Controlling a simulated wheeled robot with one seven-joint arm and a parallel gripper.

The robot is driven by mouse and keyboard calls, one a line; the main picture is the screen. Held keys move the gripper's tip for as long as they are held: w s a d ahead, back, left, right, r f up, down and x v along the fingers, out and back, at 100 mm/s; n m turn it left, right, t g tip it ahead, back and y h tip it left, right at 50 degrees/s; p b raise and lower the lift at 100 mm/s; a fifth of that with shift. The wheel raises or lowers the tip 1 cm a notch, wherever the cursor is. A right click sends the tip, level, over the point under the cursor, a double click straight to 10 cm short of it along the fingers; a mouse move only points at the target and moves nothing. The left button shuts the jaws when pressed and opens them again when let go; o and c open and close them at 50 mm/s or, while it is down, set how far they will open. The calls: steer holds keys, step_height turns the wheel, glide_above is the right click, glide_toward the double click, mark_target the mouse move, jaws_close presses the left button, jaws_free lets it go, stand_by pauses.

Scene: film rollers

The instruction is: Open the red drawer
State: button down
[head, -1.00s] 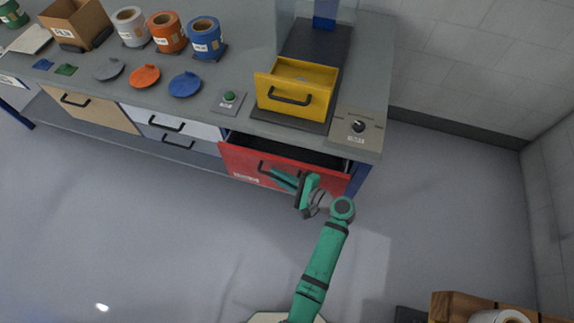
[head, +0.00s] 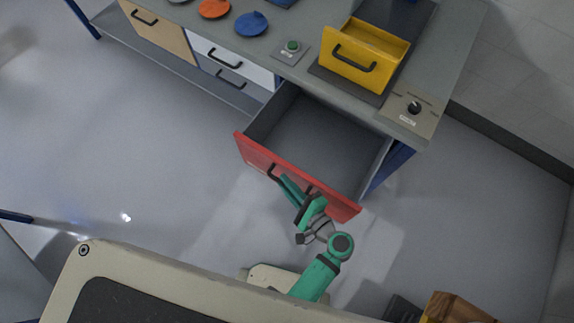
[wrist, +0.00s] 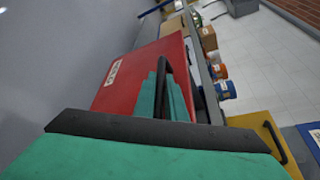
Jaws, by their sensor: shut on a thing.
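The red drawer (head: 330,193) is pulled well out from under the bench in the head view, and its grey inside (head: 318,140) shows empty. Its red front also shows in the wrist view (wrist: 125,85). My green gripper (head: 287,186) is at the drawer front, shut on the black handle (head: 273,173). In the wrist view the green fingers (wrist: 162,98) meet the handle (wrist: 167,66). Part of the handle is hidden behind the fingers.
The grey bench (head: 345,95) carries a yellow drawer box (head: 362,55), a green button (head: 292,46) and a knob panel (head: 411,112). White drawers (head: 232,62) sit left of the red one. A wooden crate (head: 455,308) stands at the lower right.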

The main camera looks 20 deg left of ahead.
steer(key=shift+d, duration=0.1)
steer(key=c, duration=1.8)
jaws_free()
steer(key=v, duration=1)
steer(key=shift+s+d+r, duration=0.1)
steer(key=shift+s+d, duration=0.15)
steer(key=shift+s, duration=0.05)
